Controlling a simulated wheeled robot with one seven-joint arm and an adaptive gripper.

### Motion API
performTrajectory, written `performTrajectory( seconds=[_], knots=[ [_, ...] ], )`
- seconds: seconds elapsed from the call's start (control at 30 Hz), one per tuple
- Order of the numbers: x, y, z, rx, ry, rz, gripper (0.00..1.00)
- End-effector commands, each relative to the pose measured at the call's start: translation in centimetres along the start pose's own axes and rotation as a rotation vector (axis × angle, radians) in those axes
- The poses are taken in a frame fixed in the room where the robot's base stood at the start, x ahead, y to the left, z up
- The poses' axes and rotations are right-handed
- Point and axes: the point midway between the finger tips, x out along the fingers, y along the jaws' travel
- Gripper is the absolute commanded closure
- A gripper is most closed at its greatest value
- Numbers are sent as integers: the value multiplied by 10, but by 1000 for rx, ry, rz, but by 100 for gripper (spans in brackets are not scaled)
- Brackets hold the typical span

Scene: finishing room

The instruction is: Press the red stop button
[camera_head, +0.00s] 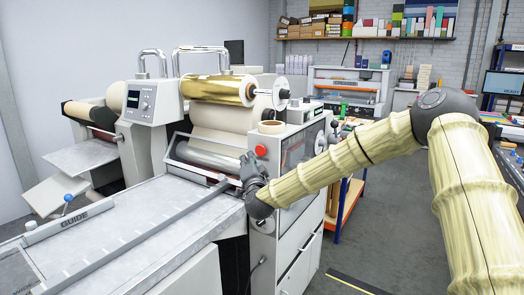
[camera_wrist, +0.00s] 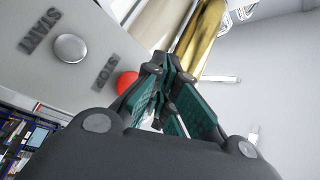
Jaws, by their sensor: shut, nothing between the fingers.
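The red stop button (camera_head: 261,151) is a round red cap on the light front panel of the laminating machine. In the wrist view the red button (camera_wrist: 127,81) lies just left of my fingers and is partly covered by one of them, beside the lettering STOP. My gripper (camera_head: 248,160) is in front of the machine, just left of and below the button in the head view. In the wrist view my gripper (camera_wrist: 168,62) is shut and empty, its teal finger pads together. I cannot tell whether a finger touches the button.
A silver button (camera_wrist: 70,48) sits beside the red one, near the lettering START. A flat metal table (camera_head: 130,215) with a guide bar extends left. Grey floor (camera_head: 385,215) is open at right.

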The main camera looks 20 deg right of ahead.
Motion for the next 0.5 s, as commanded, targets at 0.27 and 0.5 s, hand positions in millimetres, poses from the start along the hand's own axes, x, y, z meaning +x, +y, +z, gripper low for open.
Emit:
performTrajectory(
  seconds=[0.27, 0.5],
  knots=[
    [15, 11, -10, 0, 0, 1, 100],
    [18, 13, -13, 0, 0, 1, 100]
  ],
)
